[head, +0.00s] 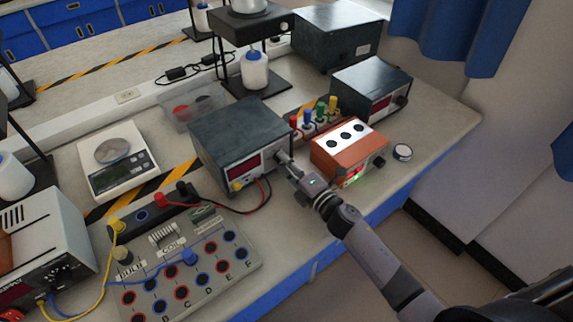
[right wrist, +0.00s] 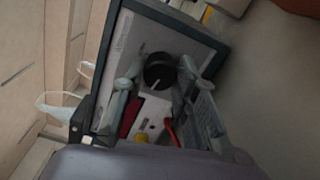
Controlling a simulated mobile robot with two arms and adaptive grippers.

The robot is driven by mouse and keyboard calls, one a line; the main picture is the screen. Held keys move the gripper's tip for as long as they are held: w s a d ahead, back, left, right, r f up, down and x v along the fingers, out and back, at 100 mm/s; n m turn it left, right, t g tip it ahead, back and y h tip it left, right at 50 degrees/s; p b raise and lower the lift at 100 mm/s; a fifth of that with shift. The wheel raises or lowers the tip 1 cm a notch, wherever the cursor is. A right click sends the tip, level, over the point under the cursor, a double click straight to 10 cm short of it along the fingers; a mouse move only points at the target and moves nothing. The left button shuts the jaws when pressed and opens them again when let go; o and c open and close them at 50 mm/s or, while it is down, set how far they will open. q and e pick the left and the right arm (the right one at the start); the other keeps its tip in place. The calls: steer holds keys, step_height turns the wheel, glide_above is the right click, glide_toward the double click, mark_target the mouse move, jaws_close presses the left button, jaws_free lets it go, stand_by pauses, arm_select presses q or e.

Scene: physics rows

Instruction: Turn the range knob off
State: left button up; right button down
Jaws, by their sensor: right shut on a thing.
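The range knob (right wrist: 159,71) is a round black knob with a white pointer line, on the front panel of a dark grey metal box. The box (head: 240,130) stands near the middle of the bench in the head view, with a red display (head: 248,164). My right gripper (head: 283,159) reaches the right side of that panel and largely hides the knob there. In the right wrist view, the two fingers of my right gripper (right wrist: 157,82) stand on either side of the knob, shut on it. My left gripper is not in view.
A scale (head: 118,160) and a second grey box (head: 372,88) stand further off. The bench's front edge is close.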

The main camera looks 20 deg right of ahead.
steer(key=shift+f, duration=0.1)
stand_by(0.4)
steer(key=c, duration=1.2)
jaws_free()
steer(key=shift+c, duration=0.2)
steer(key=shift+s, duration=0.1)
steer(key=v, duration=1.2)
